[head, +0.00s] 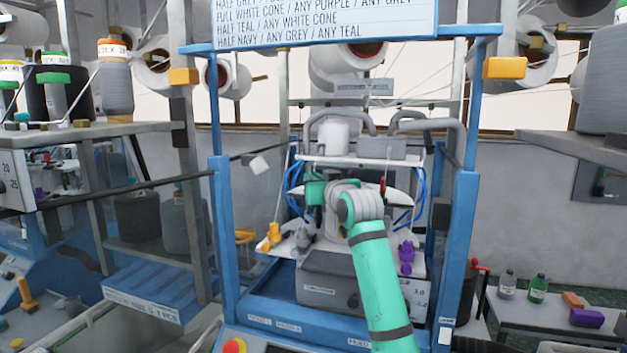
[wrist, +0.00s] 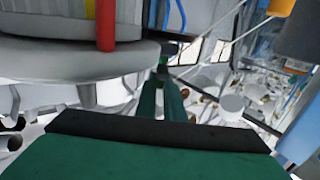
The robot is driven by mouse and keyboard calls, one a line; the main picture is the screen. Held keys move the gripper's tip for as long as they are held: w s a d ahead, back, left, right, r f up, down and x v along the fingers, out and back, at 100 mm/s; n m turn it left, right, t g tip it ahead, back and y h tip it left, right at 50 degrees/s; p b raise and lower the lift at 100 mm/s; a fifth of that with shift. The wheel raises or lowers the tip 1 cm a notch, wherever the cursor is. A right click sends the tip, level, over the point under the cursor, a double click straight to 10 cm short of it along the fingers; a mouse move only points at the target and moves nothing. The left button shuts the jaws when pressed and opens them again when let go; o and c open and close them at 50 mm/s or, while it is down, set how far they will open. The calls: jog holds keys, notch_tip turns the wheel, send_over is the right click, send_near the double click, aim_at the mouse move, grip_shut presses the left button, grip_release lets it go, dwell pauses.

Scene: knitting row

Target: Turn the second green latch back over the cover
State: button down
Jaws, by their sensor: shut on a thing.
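My gripper (wrist: 168,72) reaches forward in the wrist view with its narrow dark green fingers close together. They are shut on a small dark green piece (wrist: 170,48) at their tips, which looks like the green latch; its turn angle is unclear. A pale grey rounded body (wrist: 75,62), which may be the cover, lies just left of the fingers. In the head view my gripper (head: 314,192) is at the middle of the knitting machine (head: 345,275), left of my wrist. My arm hides part of the machine there, and I cannot make out the other latch.
A red rod (wrist: 105,25) stands close to the fingers at upper left in the wrist view. Blue frame posts (head: 220,240) and (head: 460,240) flank the machine. An orange part (head: 272,236) and a purple part (head: 406,256) sit on its sides. Blue tubes (head: 420,190) hang behind.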

jog(key=shift+w+d+f+n+g+y, duration=0.1)
jog(key=shift+d+n+g+y, duration=0.1)
jog(key=shift+n+g+y, duration=1)
jog(key=shift+w+d+n+g+y, duration=0.15)
jog(key=shift+n+g+y, duration=0.35)
jog(key=shift+n+y, duration=0.75)
jog(key=shift+m+y, duration=0.35)
jog(key=c, duration=1.9)
grip_release()
jog(key=shift+o, duration=0.2)
jog(key=shift+s+d, duration=0.1)
